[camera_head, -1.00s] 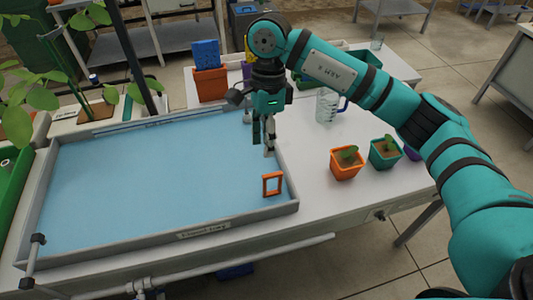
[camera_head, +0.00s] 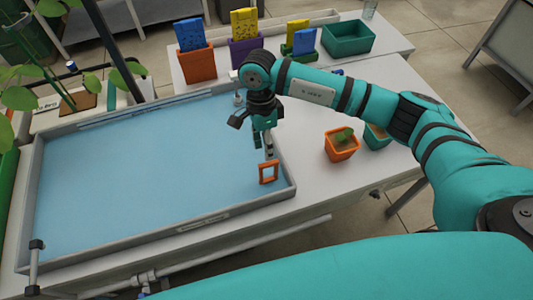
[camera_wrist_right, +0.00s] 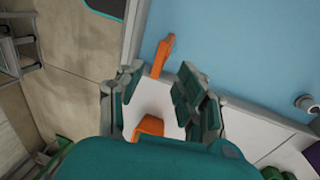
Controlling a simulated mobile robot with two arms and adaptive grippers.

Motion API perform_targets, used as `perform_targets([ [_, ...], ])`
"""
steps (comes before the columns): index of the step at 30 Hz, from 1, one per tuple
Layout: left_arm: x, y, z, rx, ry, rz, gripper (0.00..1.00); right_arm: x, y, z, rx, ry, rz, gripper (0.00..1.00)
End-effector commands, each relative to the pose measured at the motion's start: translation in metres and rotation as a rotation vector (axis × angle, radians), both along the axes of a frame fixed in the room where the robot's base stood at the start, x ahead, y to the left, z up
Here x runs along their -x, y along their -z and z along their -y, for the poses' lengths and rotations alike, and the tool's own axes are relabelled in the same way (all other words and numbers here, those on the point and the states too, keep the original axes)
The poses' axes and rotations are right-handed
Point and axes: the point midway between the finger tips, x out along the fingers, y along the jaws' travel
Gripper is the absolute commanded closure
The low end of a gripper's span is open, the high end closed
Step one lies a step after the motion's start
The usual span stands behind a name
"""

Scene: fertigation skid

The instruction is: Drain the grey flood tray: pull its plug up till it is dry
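The grey flood tray (camera_head: 118,242) holds a sheet of blue water (camera_head: 140,165). The plug's orange loop handle (camera_head: 268,173) stands upright at the tray's near right corner; the plug below it is hidden. My right gripper (camera_head: 263,150) hangs just behind and above the handle in the head view. In the right wrist view the gripper's fingers (camera_wrist_right: 160,88) are spread with nothing between them, and the orange handle (camera_wrist_right: 161,57) lies just beyond the tips, apart from them. My left gripper is not in view.
An orange seedling pot (camera_head: 341,146) and a teal one (camera_head: 377,137) stand on the white bench right of the tray. Orange (camera_head: 198,66) and purple (camera_head: 246,50) holders and a green bin (camera_head: 348,38) are behind. A pipe runs along the bench front.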

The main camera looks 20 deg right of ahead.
Motion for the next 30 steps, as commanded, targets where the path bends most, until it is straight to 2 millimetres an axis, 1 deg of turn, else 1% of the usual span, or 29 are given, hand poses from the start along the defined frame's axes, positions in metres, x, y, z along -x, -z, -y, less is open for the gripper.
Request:
perform_targets([
  [1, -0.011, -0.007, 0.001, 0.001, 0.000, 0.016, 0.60, 0.003, 0.008, 0.000, -0.001, 0.000, -0.005, 0.64],
  [3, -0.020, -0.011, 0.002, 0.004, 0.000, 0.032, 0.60, 0.005, 0.020, 0.000, -0.001, 0.000, -0.003, 0.64],
  [6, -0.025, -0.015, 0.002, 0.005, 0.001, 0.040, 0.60, 0.007, 0.034, -0.001, -0.001, 0.000, -0.001, 0.64],
  [9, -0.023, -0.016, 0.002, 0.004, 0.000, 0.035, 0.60, 0.009, 0.044, 0.000, -0.001, 0.000, -0.002, 0.64],
  [12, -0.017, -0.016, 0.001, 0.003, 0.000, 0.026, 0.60, 0.010, 0.049, 0.000, -0.001, -0.001, 0.001, 0.64],
  [16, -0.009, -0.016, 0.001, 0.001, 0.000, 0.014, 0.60, 0.010, 0.051, 0.000, -0.001, -0.001, 0.001, 0.64],
  [20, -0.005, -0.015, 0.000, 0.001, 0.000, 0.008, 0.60, 0.010, 0.051, 0.000, -0.001, -0.001, 0.001, 0.64],
  [23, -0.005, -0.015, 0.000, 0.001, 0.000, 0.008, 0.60, 0.010, 0.050, 0.000, -0.001, -0.001, 0.001, 0.74],
  [28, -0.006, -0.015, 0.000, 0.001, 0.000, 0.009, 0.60, 0.010, 0.050, 0.000, -0.001, 0.000, 0.001, 0.96],
  [29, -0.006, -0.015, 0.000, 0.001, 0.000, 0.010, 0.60, 0.010, 0.050, 0.000, -0.001, 0.000, 0.001, 1.00],
  [30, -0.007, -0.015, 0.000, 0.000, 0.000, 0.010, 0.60, 0.009, 0.050, 0.000, -0.001, 0.000, 0.001, 1.00],
])
